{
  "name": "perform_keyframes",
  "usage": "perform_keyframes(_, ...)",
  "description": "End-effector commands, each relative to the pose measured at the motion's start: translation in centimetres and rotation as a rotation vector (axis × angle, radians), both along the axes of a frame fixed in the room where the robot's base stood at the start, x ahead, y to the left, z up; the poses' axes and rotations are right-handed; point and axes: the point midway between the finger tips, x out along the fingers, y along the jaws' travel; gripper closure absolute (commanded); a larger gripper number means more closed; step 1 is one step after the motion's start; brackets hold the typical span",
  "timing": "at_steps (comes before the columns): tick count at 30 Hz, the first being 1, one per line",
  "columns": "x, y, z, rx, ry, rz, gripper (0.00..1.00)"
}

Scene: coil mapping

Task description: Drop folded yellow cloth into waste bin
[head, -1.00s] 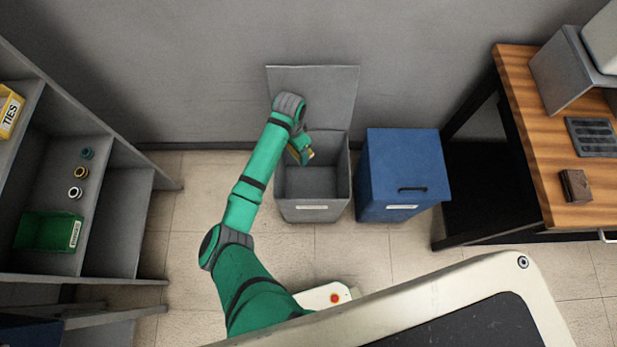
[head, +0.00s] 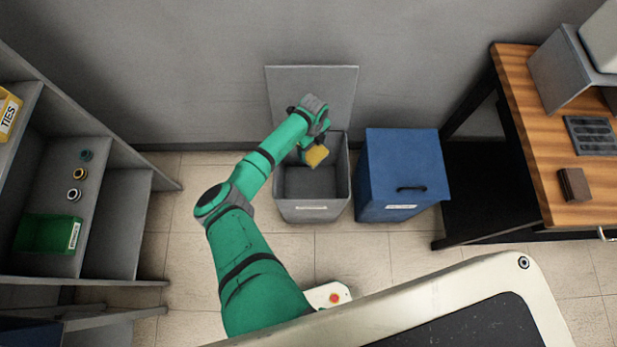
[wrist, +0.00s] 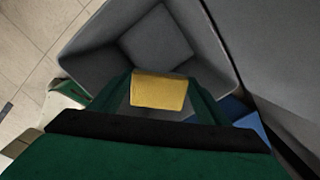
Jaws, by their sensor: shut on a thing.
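The folded yellow cloth (head: 317,155) is in my gripper (head: 312,150), over the open grey waste bin (head: 313,212). In the wrist view the cloth (wrist: 159,91) sits between the two green fingers of my gripper (wrist: 160,88), which is shut on it. The bin (wrist: 105,45) opens below the cloth, and its floor looks empty where it shows. The bin's lid (head: 335,92) stands raised against the wall. My arm hides part of the bin's back left rim.
A blue closed bin (head: 404,170) stands just right of the grey bin. A wooden bench (head: 530,120) is at the right, with a brown block (head: 574,185) on it. Grey shelves (head: 120,215) with a green tray (head: 48,233) are at the left. Floor is clear between shelves and bin.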

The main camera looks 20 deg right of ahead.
Motion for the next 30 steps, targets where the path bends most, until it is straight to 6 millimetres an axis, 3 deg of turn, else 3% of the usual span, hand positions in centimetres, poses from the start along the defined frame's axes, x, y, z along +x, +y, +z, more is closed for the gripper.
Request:
perform_keyframes(12, -0.1, 0.0, -4.2, 0.0, 0.001, 0.003, 0.51)
perform_keyframes(25, -0.1, 0.0, -4.9, 0.0, 0.0, 0.003, 0.51)
perform_keyframes(26, -0.1, 0.0, -4.9, 0.0, 0.0, 0.003, 0.28)
perform_keyframes(27, -0.1, 0.0, -4.9, 0.0, 0.0, 0.003, 0.19)
perform_keyframes(28, 0.0, 0.0, -4.9, 0.0, 0.0, 0.003, 0.11)
perform_keyframes(30, 0.0, 0.0, -4.9, 0.0, 0.0, 0.003, 0.09)
